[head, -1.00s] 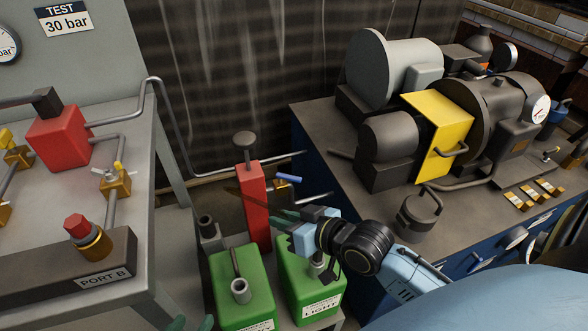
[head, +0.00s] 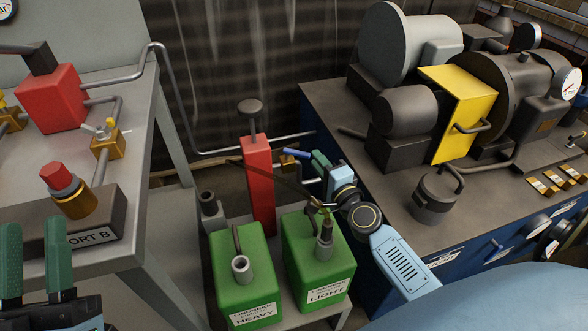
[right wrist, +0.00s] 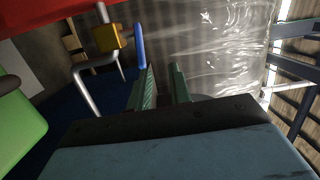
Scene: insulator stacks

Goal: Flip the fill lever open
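The fill lever (head: 298,154) is a blue handle on a small brass valve (head: 288,164) beside the red pump column. My right gripper (head: 319,162) is just right of the lever's end. In the right wrist view the blue lever (right wrist: 139,46) stands upright on the picture, just beyond and left of the two green fingers (right wrist: 163,72), with the brass valve (right wrist: 106,38) to its left. The fingers have a gap between them with nothing in it. I cannot tell whether the left finger touches the lever. My left gripper (head: 34,260) is open and empty at the lower left.
A red pump column (head: 258,190) stands behind two green cans, HEAVY (head: 246,275) and LIGHT (head: 318,262). A grey bench (head: 155,190) with port B is at left. A blue cabinet bench (head: 330,110) with a motor and yellow guard is at right.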

